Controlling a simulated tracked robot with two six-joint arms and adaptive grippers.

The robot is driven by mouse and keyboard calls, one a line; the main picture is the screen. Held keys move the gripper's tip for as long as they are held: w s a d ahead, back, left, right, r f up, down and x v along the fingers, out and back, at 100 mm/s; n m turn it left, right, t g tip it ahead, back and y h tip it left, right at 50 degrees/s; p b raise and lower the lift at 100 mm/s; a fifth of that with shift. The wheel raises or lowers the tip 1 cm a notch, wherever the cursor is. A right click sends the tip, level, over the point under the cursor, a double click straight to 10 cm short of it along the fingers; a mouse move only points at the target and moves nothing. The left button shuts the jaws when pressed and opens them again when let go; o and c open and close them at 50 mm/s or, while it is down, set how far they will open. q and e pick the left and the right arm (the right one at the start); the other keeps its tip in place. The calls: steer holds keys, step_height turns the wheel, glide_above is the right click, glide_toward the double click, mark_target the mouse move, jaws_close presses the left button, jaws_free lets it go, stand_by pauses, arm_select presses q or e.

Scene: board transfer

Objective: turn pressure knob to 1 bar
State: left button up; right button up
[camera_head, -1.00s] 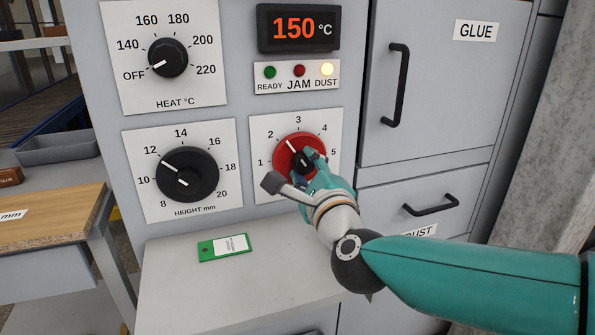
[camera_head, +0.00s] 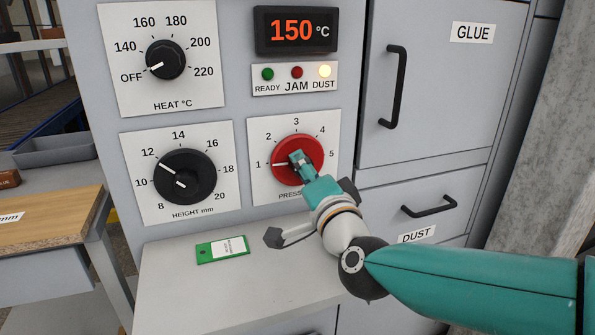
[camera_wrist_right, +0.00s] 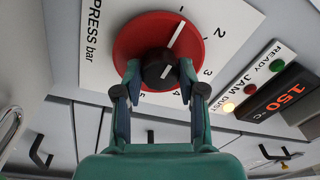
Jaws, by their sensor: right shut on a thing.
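The red pressure knob (camera_head: 312,148) sits on a white plate in the lower middle of the machine front, with a scale marked 1 to 5. Its white pointer line points left, at about the 1 mark. In the right wrist view the knob (camera_wrist_right: 133,35) shows its line pointing near the 1. My right gripper (camera_head: 299,161) is shut on the knob's black centre grip (camera_wrist_right: 158,66), with one finger on each side. The gripper and wrist cover part of the plate's lower lettering. My left gripper is not in view.
Left of it is the black height knob (camera_head: 184,177), above that the heat knob (camera_head: 166,60) at OFF. The display (camera_head: 296,30) reads 150 °C and the DUST lamp (camera_head: 325,71) is lit. A green tag (camera_head: 222,249) lies on the ledge below. Drawer handles (camera_head: 429,207) are at right.

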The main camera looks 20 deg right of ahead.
steer(key=n, duration=0.4)
steer(key=shift+d+f+y+p, duration=0.15)
steer(key=shift+d+y+p, duration=0.05)
steer(key=shift+y+p, duration=0.1)
steer(key=shift+a, duration=0.1)
steer(key=o, duration=1.1)
steer(key=shift+w, duration=0.15)
steer(key=shift+o, duration=0.2)
steer(key=s, duration=1.2)
steer(key=shift+d+f, duration=0.25)
steer(key=shift+f, duration=0.2)
